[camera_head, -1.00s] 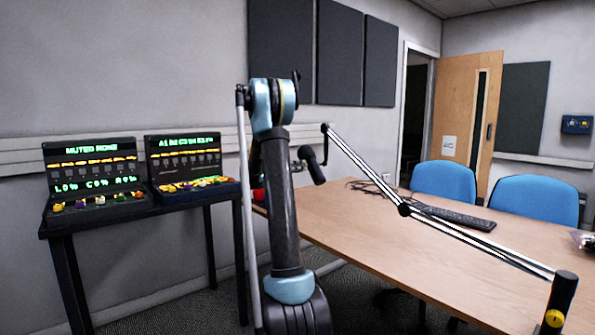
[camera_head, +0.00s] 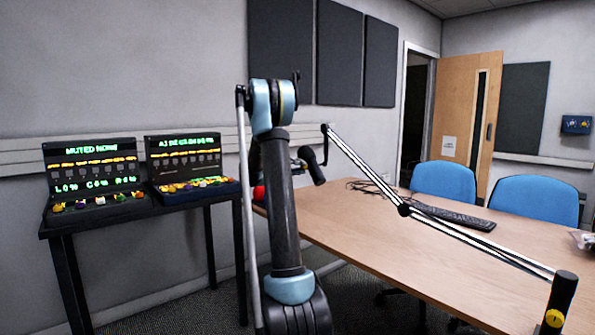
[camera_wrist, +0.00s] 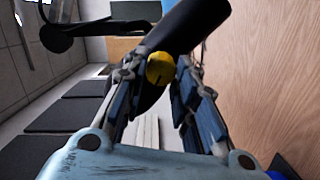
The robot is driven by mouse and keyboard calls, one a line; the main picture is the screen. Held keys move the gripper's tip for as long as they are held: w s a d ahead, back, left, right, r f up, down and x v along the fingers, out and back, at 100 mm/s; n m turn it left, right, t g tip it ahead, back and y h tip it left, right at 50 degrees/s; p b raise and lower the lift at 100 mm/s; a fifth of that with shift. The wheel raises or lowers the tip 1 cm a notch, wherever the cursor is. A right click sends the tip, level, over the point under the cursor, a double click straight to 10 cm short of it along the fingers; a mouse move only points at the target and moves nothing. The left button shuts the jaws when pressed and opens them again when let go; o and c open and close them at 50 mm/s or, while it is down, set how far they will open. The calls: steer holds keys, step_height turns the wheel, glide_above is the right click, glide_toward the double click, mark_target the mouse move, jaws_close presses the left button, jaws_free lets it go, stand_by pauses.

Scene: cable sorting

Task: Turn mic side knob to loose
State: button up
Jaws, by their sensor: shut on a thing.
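In the wrist view a round yellow knob (camera_wrist: 160,68) sits on the side of a thick black cylinder (camera_wrist: 190,27). My gripper (camera_wrist: 158,78) has its two dark padded fingers on either side of the knob and is shut on it. The wood tabletop lies to the right in that view. In the head view the dark microphone (camera_head: 312,165) hangs at the far end of the jointed boom arm (camera_head: 365,170), just right of my arm. My arm hides my gripper there. Another yellow knob (camera_head: 554,318) is on the boom's black base post (camera_head: 563,292) at the near right.
The wood table (camera_head: 400,240) carries a black keyboard (camera_head: 454,217) and dark cables. A red thing (camera_head: 258,192) shows partly beside my arm. Two consoles (camera_head: 97,176) stand on a black side table at left. Blue chairs (camera_head: 444,180) are behind the table.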

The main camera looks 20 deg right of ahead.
steer(key=n, duration=0.4)
steer(key=shift+w+a+f+n, duration=0.1)
steer(key=shift+w+n, duration=0.05)
steer(key=shift+n, duration=0.15)
steer(key=shift+c, duration=0.2)
stand_by(0.3)
steer(key=o, duration=1.1)
steer(key=v, duration=1.2)
steer(key=shift+w+f, duration=0.1)
steer(key=shift+f, duration=0.05)
